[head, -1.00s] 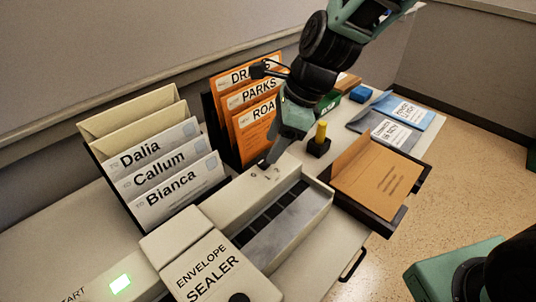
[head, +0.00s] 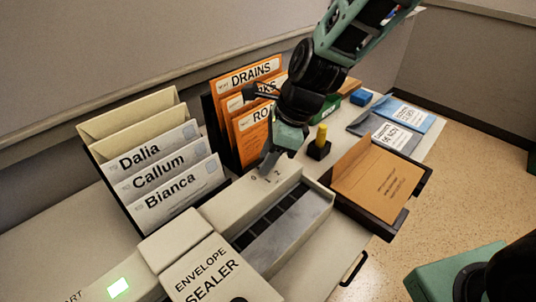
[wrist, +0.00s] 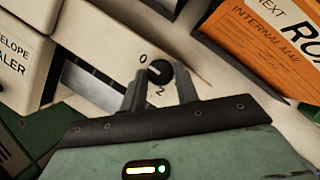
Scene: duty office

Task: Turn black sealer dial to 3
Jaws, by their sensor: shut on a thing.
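The envelope sealer (head: 222,262) lies on the desk, with a pale top panel carrying the printed marks 0, 1 and 2. My gripper (head: 267,165) reaches down onto the panel and hides the dial in the head view. In the wrist view my gripper (wrist: 160,84) has one finger on each side of the dial and is shut on it.
A rack of named envelopes (head: 165,168) and orange folders (head: 243,105) stand behind the sealer. A yellow-topped black block (head: 320,143) is close to the right of my gripper. An orange envelope (head: 375,180) lies in a dark tray at the right.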

